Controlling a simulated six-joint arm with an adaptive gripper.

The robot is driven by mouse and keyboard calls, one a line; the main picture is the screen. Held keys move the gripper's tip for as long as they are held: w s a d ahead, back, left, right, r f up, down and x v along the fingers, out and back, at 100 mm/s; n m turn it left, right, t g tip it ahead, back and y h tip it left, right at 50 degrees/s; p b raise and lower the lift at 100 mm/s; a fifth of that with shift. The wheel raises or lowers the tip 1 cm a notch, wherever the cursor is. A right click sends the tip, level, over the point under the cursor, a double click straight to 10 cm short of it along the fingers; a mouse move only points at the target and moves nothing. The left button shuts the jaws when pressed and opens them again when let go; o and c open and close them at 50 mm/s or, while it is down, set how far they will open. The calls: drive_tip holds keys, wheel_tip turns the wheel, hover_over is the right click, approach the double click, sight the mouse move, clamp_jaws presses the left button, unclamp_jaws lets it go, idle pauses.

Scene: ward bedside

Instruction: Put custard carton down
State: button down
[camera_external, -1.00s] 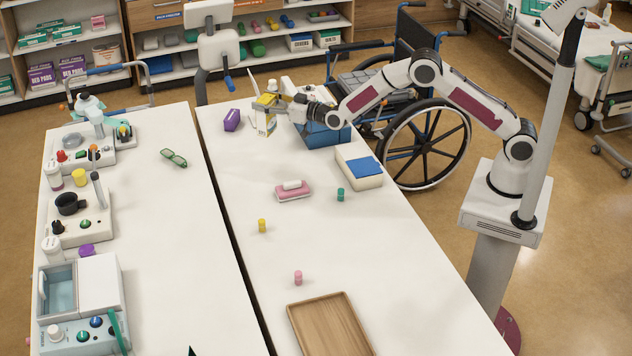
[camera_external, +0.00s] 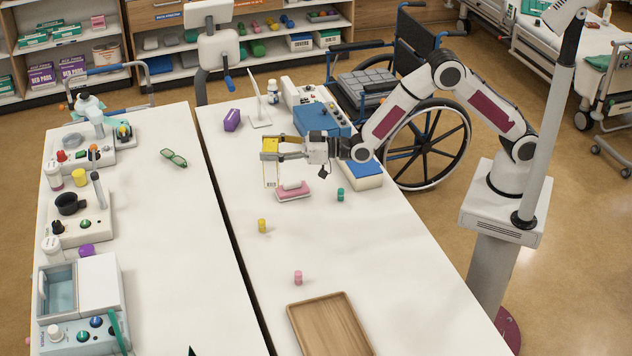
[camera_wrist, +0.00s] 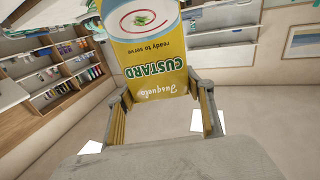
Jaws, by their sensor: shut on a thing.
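The custard carton (camera_external: 270,170) is yellow on top and white below in the external view. It stands upright in my gripper (camera_external: 277,152), over the table left of the pink soap dish. Whether its base touches the table I cannot tell. In the wrist view the carton (camera_wrist: 157,60) shows its yellow face with "CUSTARD" upside down, between the two fingers of my gripper (camera_wrist: 160,103). The fingers are shut on its sides.
A pink dish with a white bar (camera_external: 293,190) lies close beside the carton. A yellow peg (camera_external: 262,226), a pink peg (camera_external: 298,277) and a green peg (camera_external: 340,195) stand nearby. A wooden tray (camera_external: 297,320) lies at the front. The table between the pegs is clear.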

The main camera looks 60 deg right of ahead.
drive_tip(key=s+a+f+n+g+y, duration=0.1)
drive_tip(key=s+a+n+y, duration=0.1)
drive_tip(key=s, duration=0.7)
drive_tip(key=s+a+n+g+y, duration=0.1)
drive_tip(key=s+a+g+y, duration=0.1)
drive_tip(key=s+a, duration=0.3)
drive_tip(key=s+y, duration=0.1)
drive_tip(key=s, duration=0.3)
drive_tip(key=shift+f+n, duration=0.35)
drive_tip(key=shift+n, duration=0.05)
drive_tip(key=shift+s+f, duration=0.1)
drive_tip(key=shift+f, duration=0.05)
drive_tip(key=shift+f, duration=2.8)
drive_tip(key=shift+f, duration=2.1)
drive_tip(key=c, duration=0.9)
unclamp_jaws()
drive_tip(key=shift+d+f, duration=0.1)
drive_tip(key=shift+f, duration=0.1)
